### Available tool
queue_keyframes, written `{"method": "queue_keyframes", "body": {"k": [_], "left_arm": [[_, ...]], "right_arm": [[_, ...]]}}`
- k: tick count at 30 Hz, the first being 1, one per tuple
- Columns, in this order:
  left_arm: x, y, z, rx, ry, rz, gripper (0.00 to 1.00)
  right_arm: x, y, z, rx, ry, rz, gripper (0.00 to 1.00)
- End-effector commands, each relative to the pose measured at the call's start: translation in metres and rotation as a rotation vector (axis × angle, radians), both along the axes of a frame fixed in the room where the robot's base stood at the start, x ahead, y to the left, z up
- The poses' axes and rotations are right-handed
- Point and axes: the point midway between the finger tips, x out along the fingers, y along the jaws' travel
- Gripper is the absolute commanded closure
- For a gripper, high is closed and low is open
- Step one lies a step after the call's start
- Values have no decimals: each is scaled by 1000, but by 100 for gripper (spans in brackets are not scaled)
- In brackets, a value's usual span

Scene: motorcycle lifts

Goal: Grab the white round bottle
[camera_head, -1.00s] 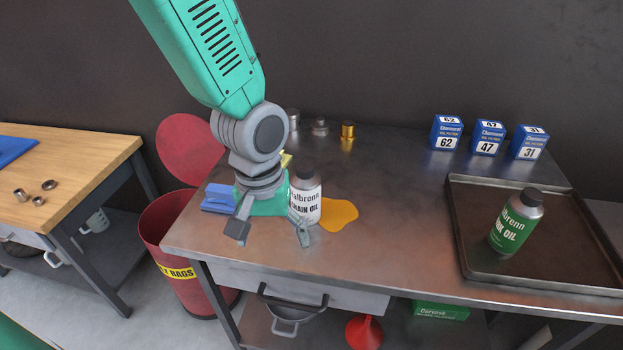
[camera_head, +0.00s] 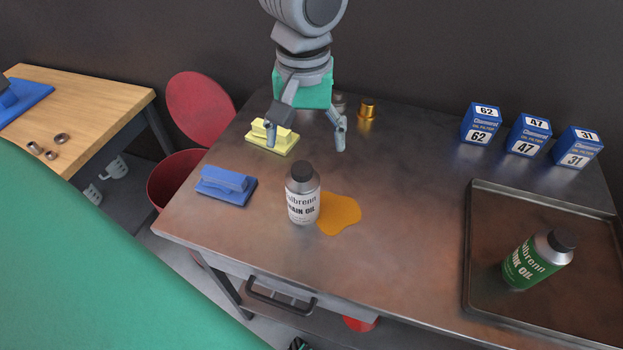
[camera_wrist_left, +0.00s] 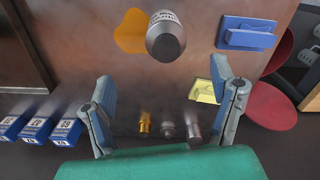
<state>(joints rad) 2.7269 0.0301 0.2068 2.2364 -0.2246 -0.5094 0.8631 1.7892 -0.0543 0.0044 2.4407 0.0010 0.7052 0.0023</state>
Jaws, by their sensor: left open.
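The white round bottle (camera_head: 302,196) with a dark cap stands upright on the metal workbench (camera_head: 400,240), beside an orange puddle (camera_head: 339,213). It also shows in the left wrist view (camera_wrist_left: 166,38), beyond my fingertips. My left gripper (camera_head: 308,135) is open and empty, behind and above the bottle and apart from it. Its two spread fingers also frame the lower part of the left wrist view (camera_wrist_left: 166,95). My right gripper is not visible.
A blue tool (camera_head: 226,186) and a yellow one (camera_head: 272,137) lie left of the bottle. A green bottle (camera_head: 537,258) stands in a dark tray (camera_head: 480,250) at right. Blue boxes (camera_head: 528,135) stand behind. The bench front is clear.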

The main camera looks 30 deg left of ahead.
Motion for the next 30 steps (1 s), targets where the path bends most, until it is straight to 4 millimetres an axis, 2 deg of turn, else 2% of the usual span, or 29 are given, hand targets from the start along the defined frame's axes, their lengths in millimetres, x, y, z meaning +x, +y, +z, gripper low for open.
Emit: {"method": "queue_keyframes", "body": {"k": [3, 7, 14, 24, 30], "left_arm": [[-1, 0, -28, 3, 6, -1, 21], [1, -2, -49, 3, 6, -1, 21], [1, -2, -65, 4, 3, -1, 21], [5, 8, -110, 2, 5, -2, 21], [4, 7, -113, 1, 0, -2, 21]], "right_arm": [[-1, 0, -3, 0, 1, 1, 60], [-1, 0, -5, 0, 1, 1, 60], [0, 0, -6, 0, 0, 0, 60], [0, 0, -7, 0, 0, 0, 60], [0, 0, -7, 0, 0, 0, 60]]}}
